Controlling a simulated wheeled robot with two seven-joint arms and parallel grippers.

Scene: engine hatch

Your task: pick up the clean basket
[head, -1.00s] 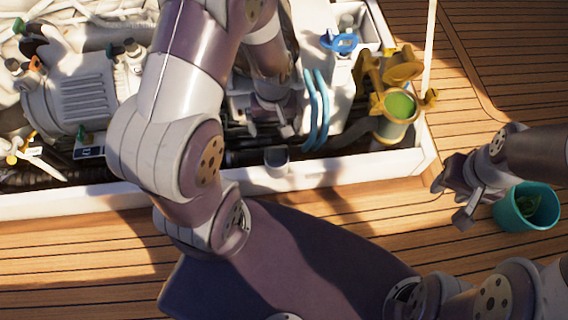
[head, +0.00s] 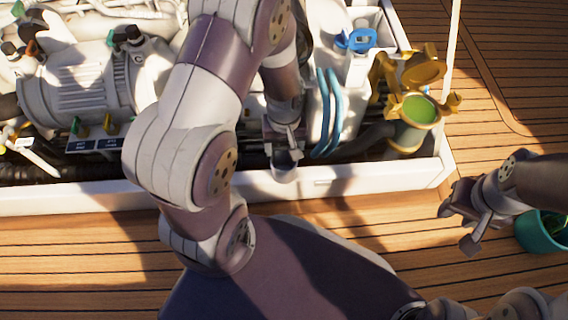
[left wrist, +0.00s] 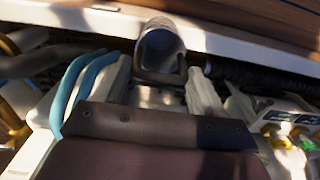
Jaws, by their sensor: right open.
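A small grey cup-shaped basket (head: 286,165) stands at the inner side of the hatch's front wall. It also shows in the left wrist view (left wrist: 160,50) as a dark, open-topped cup. I take it for the clean basket. My left gripper (head: 283,135) reaches down into the hatch right at it. In the left wrist view its two pale fingers (left wrist: 163,85) are apart, one on each side of the cup, with narrow gaps visible. My right gripper (head: 460,226) is open and empty above the deck at the right. My left arm hides part of the hatch.
A gold strainer housing (head: 408,140) with green inside stands in the hatch's right corner, near blue hoses (head: 328,115). A teal bucket (head: 540,236) stands on the deck behind my right gripper. The white hatch rim (head: 380,178) borders the opening. Engine parts (head: 80,85) fill the left.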

